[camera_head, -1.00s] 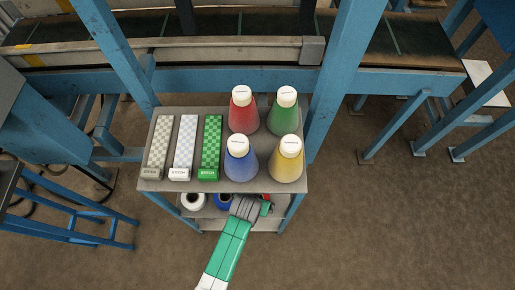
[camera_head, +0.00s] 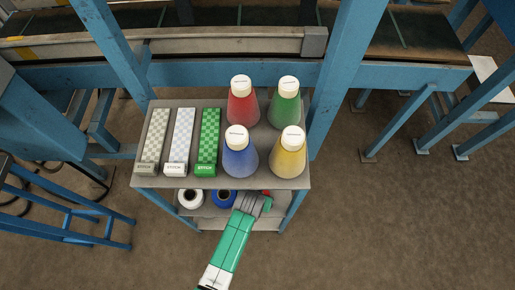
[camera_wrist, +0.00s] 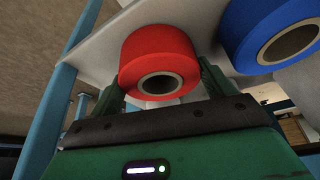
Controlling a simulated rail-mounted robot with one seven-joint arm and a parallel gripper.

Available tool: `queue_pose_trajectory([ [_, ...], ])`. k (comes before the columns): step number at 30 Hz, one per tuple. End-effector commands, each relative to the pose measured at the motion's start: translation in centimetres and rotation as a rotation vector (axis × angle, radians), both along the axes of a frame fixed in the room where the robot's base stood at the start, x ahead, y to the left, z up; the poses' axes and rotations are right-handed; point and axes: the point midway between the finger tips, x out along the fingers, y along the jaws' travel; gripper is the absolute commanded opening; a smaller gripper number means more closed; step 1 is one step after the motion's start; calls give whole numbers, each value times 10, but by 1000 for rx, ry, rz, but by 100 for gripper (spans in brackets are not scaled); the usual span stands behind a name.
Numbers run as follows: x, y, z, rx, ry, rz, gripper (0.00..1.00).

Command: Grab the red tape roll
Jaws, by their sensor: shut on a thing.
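The red tape roll (camera_wrist: 160,58) sits between the two fingers of my gripper (camera_wrist: 160,88) in the wrist view, its hollow core facing the camera. My gripper is shut on it, with a finger at each side. In the head view my gripper (camera_head: 256,203) reaches to the lower shelf at its right part, and only a small red bit of the roll (camera_head: 266,192) shows beside it. The upper shelf and my gripper hide the rest.
A blue roll (camera_head: 223,198) and a white roll (camera_head: 190,198) stand left on the lower shelf (camera_head: 210,224). The blue roll (camera_wrist: 270,32) is close at right in the wrist view. Cones and boxes fill the upper shelf (camera_head: 222,183). A blue post (camera_wrist: 62,105) is at left.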

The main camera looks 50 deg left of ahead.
Motion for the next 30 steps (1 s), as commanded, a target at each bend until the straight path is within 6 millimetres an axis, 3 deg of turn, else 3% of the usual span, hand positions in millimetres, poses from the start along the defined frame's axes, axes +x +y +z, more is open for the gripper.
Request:
queue_pose_trajectory([
  [7, 0, 0, 8, 1, -1, 0, 57],
  [14, 0, 0, 41, 1, -1, 0, 57],
  [30, -102, -87, 51, -1, 3, -2, 57],
])
